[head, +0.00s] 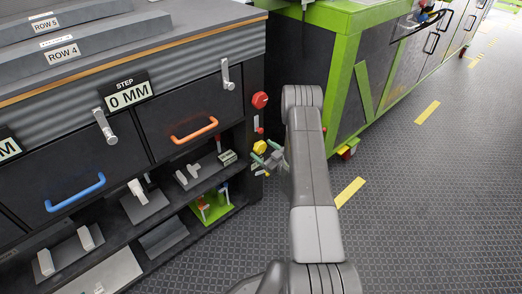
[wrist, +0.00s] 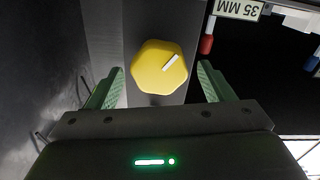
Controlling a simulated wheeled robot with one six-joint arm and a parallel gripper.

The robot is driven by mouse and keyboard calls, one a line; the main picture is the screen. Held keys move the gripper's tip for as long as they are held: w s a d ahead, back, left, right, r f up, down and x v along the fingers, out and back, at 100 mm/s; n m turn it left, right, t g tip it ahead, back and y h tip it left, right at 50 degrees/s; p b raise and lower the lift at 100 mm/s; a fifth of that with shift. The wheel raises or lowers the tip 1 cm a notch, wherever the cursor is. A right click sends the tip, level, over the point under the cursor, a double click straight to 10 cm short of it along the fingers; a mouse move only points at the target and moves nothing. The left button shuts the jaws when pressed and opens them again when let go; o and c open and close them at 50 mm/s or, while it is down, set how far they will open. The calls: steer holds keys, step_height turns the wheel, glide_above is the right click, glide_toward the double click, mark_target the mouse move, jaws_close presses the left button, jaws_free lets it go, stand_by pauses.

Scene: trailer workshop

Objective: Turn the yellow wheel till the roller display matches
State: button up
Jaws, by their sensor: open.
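The yellow wheel (head: 260,147) is a small faceted knob low on the dark post at the cabinet's right end. In the wrist view the yellow wheel (wrist: 155,75) shows face-on, with a white mark slanting toward its upper right. My gripper (wrist: 161,70) is open, with one green finger on each side of the wheel and a visible gap on both sides. In the head view my gripper (head: 270,160) is beside the wheel, partly hidden by my arm. A panel reads STEP 0 MM (head: 128,92); I cannot tell whether it is the roller display.
A red knob (head: 260,100) sits above the wheel on the post. An upside-down 35 MM label (wrist: 237,8) shows in the wrist view. Shelves with small fixtures (head: 147,205) lie left, below drawers with orange (head: 195,130) and blue handles (head: 75,193). Open floor (head: 420,190) is right.

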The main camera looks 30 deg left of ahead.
steer(key=shift+x, duration=1.05)
steer(key=c, duration=1)
steer(key=shift+b, duration=0.3)
